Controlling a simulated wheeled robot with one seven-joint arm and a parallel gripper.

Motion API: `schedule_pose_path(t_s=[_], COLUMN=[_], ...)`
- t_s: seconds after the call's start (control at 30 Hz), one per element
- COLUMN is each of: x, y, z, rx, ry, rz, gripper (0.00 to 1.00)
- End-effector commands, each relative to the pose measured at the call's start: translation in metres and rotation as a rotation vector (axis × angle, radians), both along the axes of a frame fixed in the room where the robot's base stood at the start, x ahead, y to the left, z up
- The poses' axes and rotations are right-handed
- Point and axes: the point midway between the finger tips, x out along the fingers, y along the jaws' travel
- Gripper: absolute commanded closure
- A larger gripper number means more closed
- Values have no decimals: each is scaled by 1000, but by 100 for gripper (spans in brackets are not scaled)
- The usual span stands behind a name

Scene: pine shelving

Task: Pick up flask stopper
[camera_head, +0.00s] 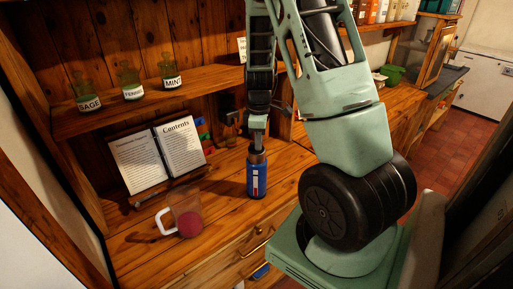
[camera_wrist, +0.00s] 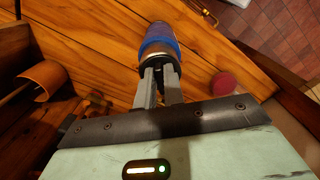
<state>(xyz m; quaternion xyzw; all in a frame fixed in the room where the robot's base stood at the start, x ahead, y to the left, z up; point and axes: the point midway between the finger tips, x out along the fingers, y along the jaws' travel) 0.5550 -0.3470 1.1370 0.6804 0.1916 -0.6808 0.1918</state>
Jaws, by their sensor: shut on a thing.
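A blue flask (camera_head: 257,180) with a white-and-red label stands upright on the wooden counter. Its metallic grey-brown stopper (camera_head: 257,158) is at the top. My gripper (camera_head: 258,149) points down onto the flask from above and is shut on the stopper. In the wrist view, the two grey fingers (camera_wrist: 160,76) close around the dark end of the stopper (camera_wrist: 160,60), with the blue flask (camera_wrist: 160,41) beyond them. The fingers hide part of the stopper. I see no gap between stopper and flask.
Labelled jars (camera_head: 131,83) line the shelf above. Bare counter (camera_head: 225,215) lies between mug and flask.

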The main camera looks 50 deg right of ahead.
Motion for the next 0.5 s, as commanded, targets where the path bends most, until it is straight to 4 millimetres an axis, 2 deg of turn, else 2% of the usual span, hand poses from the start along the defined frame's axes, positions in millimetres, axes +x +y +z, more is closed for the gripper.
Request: schedule_pose_path(t_s=[0.23, 0.5], x=[1, 2], y=[0, 0], z=[9, 57], rx=[-2, -3], ry=[-3, -7], rz=[2, 2], gripper=[100, 100])
